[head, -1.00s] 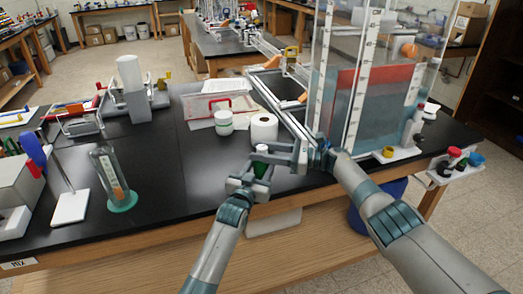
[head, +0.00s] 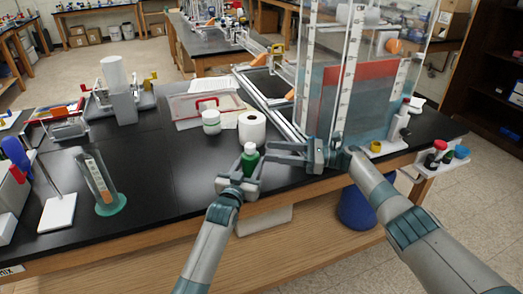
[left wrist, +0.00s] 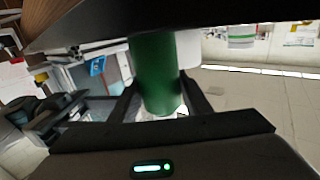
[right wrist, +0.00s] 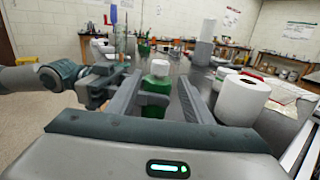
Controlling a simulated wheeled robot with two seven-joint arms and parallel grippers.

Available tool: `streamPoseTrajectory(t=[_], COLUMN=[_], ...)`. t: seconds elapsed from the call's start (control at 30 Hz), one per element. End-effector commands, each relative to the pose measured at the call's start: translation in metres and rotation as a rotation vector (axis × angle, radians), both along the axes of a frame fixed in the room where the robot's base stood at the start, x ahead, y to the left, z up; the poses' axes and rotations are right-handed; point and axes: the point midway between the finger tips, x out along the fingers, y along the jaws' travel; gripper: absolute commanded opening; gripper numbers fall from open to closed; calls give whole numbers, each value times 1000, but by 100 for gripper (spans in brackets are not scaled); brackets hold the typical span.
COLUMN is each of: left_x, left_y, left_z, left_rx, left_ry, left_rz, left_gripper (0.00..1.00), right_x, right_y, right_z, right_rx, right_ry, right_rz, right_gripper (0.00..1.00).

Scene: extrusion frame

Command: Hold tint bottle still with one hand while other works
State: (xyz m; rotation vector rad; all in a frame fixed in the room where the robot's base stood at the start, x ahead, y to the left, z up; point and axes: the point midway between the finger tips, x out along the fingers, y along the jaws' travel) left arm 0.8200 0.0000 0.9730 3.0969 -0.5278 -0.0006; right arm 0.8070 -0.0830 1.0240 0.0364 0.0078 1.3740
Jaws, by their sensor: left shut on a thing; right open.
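The green tint bottle (head: 250,163) with a white cap stands upright near the front edge of the black bench. My left gripper (head: 238,184) is shut on its lower part, and the bottle also fills the left wrist view (left wrist: 157,75) between the fingers. My right gripper (head: 272,152) is open and empty just right of the bottle, its fingers pointing toward it. In the right wrist view the bottle's green body (right wrist: 157,86) and white cap (right wrist: 160,68) show in the gap between those fingers. The bottle's base is hidden by my left gripper.
A white paper roll (head: 252,130) and a white jar (head: 211,122) stand behind the bottle. A large clear tank (head: 350,100) with a red band rises behind my right gripper. A glass cylinder (head: 98,185) on a green base stands at left. Bare bench lies between it and the bottle.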

Motion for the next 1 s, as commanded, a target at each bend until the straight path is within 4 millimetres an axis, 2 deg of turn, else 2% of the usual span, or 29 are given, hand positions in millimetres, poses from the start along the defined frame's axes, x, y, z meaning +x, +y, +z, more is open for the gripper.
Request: streamPoseTrajectory(t=[0.13,0.33,0.77,1.0], left_x=[0,0,0,0], left_y=[0,0,0,0], left_z=[0,0,0,0], left_rx=[0,0,0,0], left_ry=[-1,-1,-1,-1], left_rz=[0,0,0,0], left_gripper=[18,18,18,18], right_x=[-4,-7,-7,0], right_y=[-23,-36,-38,-35], right_z=[-1,-1,-1,-2], right_rx=[-1,-1,-1,-19], right_ry=[0,0,-2,-29], right_rz=[-2,-1,-3,-52], right_gripper=[46,46,46,46])
